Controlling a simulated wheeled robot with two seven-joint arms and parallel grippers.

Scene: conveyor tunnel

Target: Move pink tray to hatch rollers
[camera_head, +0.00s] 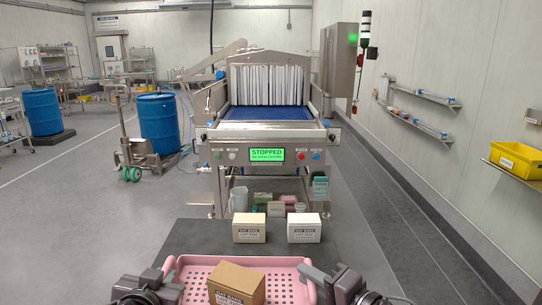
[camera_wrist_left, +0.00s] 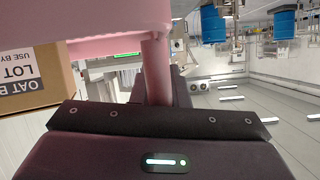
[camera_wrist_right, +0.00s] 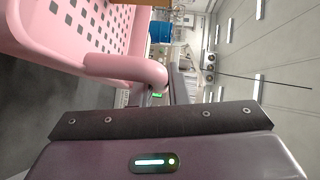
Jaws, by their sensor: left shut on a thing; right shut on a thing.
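The pink tray (camera_head: 190,274) is at the bottom of the head view, in front of the dark table, with a brown oat box (camera_head: 237,284) in it. My left gripper (camera_head: 165,284) is shut on the tray's left handle, which also shows in the left wrist view (camera_wrist_left: 156,70). My right gripper (camera_head: 318,280) is shut on the right handle, seen in the right wrist view (camera_wrist_right: 140,70). The conveyor tunnel (camera_head: 265,110) stands ahead, with white strip curtains over a blue belt (camera_head: 265,113). Its panel screen (camera_head: 267,155) reads STOPPED. I cannot make out the hatch rollers for certain.
A dark table (camera_head: 195,236) lies between the tray and the tunnel. A cream box (camera_head: 249,228) and a white box (camera_head: 304,228) stand on it. Blue drums (camera_head: 158,123) stand at left. A yellow bin (camera_head: 516,158) is on the right wall.

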